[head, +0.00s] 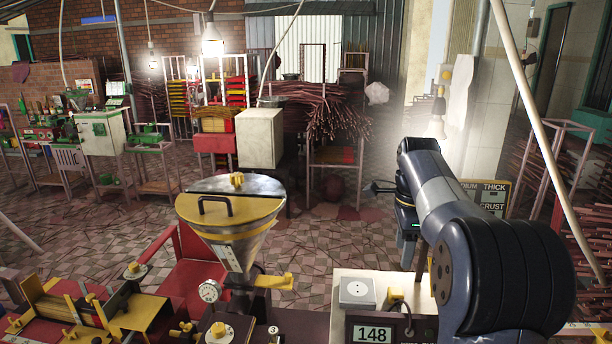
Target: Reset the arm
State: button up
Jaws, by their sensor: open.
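My arm rises from the lower right of the head view and bends over at its top, with the wrist hanging down. My gripper (419,262) is at the low end of the wrist, small and partly hidden by my arm's thick links. Its jaws are open, and I see nothing held in them. It hangs near the right side of a white-topped bench (385,284), apart from the metal funnel hopper (232,250). I cannot tell its exact height above the bench.
A display reading 148 (372,334) and a white box with a round socket (357,292) are by the bench. A pressure gauge (209,291) and yellow valve handle (275,281) sit by the hopper. A sign (494,196) stands behind my arm. Tiled floor (340,240) lies open beyond.

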aim_at(396, 291)
notch_tip(396, 291, down, 13)
jog(key=shift+r, duration=0.55)
